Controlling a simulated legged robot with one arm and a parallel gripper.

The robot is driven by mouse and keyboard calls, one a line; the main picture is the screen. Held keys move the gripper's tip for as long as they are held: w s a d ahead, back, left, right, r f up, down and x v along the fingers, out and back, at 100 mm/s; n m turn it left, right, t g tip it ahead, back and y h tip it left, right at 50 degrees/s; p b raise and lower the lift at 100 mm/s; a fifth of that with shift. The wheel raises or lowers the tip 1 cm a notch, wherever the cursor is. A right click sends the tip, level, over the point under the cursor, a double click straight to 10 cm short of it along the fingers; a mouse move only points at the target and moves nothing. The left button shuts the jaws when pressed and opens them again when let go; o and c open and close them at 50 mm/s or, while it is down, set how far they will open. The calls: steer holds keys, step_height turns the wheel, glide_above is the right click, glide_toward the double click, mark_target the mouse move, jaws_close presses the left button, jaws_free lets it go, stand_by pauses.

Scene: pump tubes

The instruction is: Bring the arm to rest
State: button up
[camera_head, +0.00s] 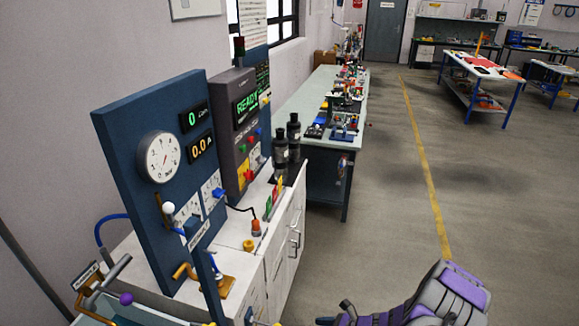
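My arm (440,297), grey with purple covers, shows at the bottom edge right of centre. It reaches leftward along the bottom of the picture, and its lower part is cut off. My gripper is not visible in the frame. The arm shows over the floor, to the right of the white cabinet (287,262). A tall blue panel (138,112) with a round dial (159,157) and two small displays stands on the left.
A grey box with a green READY screen (246,105) stands behind the panel. Two dark bottles (281,146) stand on the cabinet's far end. A long workbench (291,110) with small parts lies beyond. The floor (390,210) on the right is clear, with a yellow line (425,165).

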steer(key=s+a+r+n+g+y, duration=0.15)
steer(key=a+r+n, duration=0.25)
steer(key=r, duration=0.4)
steer(key=a+r+n+g, duration=0.2)
steer(key=a+r+n, duration=0.2)
steer(key=r, duration=0.4)
steer(key=s+a+r+n+g+h, duration=0.2)
steer(key=s+a+r+n+g, duration=0.2)
steer(key=s+r+n, duration=0.45)
steer(key=s+d+r+n+h, duration=0.3)
steer(key=s+d+r, duration=0.1)
steer(key=s, duration=0.3)
steer(key=s+d+r+n+h, duration=0.3)
steer(key=s+d+r+h, duration=0.1)
steer(key=s, duration=0.4)
steer(key=s+d+r+n+h, duration=0.3)
steer(key=s+d+r, duration=0.1)
steer(key=s, duration=0.3)
steer(key=shift+s+d+r+t, duration=0.3)
steer(key=shift+s+r+t, duration=0.1)
steer(key=shift+r, duration=0.1)
